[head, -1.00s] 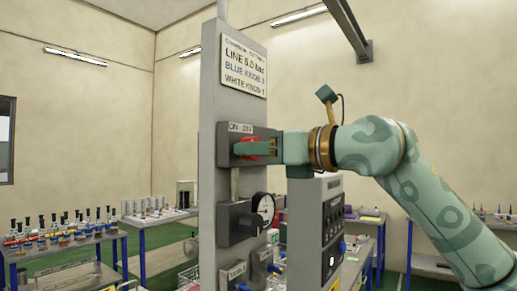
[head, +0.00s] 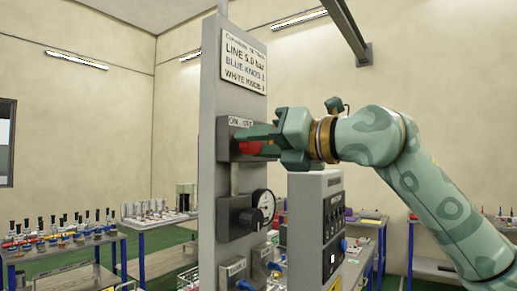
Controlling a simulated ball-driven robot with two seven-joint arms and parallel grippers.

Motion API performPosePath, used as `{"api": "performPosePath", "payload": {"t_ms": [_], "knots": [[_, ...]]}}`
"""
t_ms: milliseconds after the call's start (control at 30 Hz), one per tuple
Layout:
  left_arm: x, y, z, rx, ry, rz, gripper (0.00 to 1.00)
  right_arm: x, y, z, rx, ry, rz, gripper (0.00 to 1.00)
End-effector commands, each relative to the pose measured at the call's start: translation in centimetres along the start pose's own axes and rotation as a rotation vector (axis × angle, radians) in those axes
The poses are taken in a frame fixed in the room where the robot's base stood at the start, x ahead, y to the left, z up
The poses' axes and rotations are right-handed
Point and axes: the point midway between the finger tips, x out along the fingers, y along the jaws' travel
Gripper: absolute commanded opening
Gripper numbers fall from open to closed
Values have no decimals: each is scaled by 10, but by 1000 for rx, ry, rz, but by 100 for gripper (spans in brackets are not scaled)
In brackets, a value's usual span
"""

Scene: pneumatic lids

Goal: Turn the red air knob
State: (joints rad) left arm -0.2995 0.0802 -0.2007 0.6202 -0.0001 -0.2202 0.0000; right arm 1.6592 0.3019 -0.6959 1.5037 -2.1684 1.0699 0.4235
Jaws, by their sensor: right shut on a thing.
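The red air knob (head: 250,148) sits on a dark grey block (head: 225,154) marked ON and OFF, on the tall grey panel. My right gripper (head: 258,141) comes in from the right and is shut on the knob. One finger lies above the knob and the other below it, covering part of it. My left gripper is not in the head view.
A sign (head: 243,62) hangs above. A grey control box (head: 316,228) stands just below my right gripper. Tables with bottles stand at the left.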

Motion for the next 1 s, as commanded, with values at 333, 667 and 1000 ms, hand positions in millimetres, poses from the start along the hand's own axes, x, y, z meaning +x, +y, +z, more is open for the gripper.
{"api": "performPosePath", "payload": {"t_ms": [333,667,1000], "knots": [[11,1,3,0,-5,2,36,0,-1,1,324,-5,0,14],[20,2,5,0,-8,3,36,-1,0,1,636,-5,2,14],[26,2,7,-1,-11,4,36,-1,0,2,901,-6,1,14]]}}
